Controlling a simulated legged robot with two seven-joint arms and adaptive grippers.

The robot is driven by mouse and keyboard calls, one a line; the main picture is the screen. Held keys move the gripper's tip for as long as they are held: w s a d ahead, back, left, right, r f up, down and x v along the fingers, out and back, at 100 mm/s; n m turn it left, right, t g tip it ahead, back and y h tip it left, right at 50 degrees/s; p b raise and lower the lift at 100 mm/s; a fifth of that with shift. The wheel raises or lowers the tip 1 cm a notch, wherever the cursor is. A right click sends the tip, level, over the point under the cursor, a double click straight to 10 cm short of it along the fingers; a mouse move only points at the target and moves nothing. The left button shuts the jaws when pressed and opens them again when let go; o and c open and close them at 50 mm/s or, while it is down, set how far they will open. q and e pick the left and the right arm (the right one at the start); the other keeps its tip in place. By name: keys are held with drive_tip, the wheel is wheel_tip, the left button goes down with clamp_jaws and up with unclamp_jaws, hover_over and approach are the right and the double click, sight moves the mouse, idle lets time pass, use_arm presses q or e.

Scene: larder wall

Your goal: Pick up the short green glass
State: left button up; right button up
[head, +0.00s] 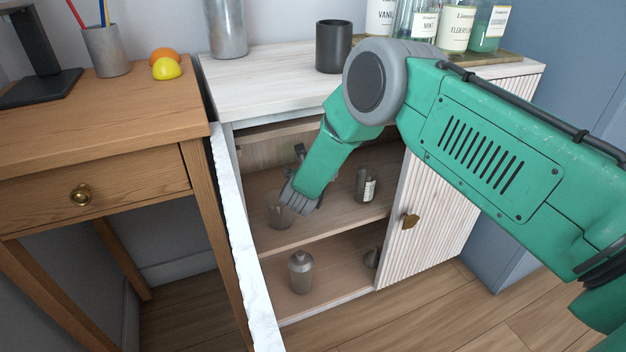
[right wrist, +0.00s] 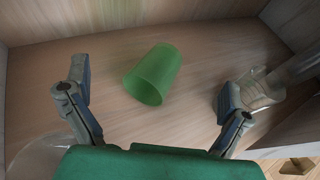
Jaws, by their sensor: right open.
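The short green glass (right wrist: 155,75) shows in the right wrist view on the wooden shelf, ahead of the palm and between the spread fingers. I cannot tell for sure whether it stands or lies. In the head view I cannot make it out; my right gripper and forearm cover that part of the shelf. My right gripper (head: 296,180) reaches into the cabinet's upper compartment. Its fingers are wide open and empty in the right wrist view (right wrist: 153,88), apart from the glass. My left gripper is not in view.
A clear glass (head: 280,212) stands at the shelf's front left, close to my right gripper. A labelled glass jar (head: 366,186) stands to the right. A bottle (head: 301,271) is on the lower shelf. The ribbed door (head: 430,215) covers the cabinet's right side; a white open door (head: 240,240) edges the left.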

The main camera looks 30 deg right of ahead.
drive_tip(key=f, duration=0.2)
drive_tip(key=f+b, duration=0.1)
drive_tip(key=f, duration=0.1)
drive_tip(key=f+b, duration=0.1)
drive_tip(key=f, duration=0.1)
drive_tip(key=shift+d+f, duration=0.2)
drive_tip(key=shift+d, duration=0.1)
drive_tip(key=shift+w+d, duration=0.1)
drive_tip(key=shift+w, duration=0.2)
drive_tip(key=shift+w+b, duration=0.35)
drive_tip(key=shift+w, duration=0.1)
drive_tip(key=b+x, duration=0.1)
drive_tip(key=x, duration=0.1)
drive_tip(key=b+x, duration=0.1)
drive_tip(key=x, duration=0.2)
drive_tip(key=shift+s+d+f+b, duration=0.15)
drive_tip(key=shift+f+b, duration=0.15)
drive_tip(key=shift+b, duration=0.1)
drive_tip(key=shift+w+d, duration=0.25)
drive_tip(key=shift+w, duration=0.1)
drive_tip(key=shift+a+r, duration=0.2)
drive_tip(key=c, duration=1.6)
drive_tip(key=shift+d, duration=0.1)
drive_tip(key=shift+c, duration=0.7)
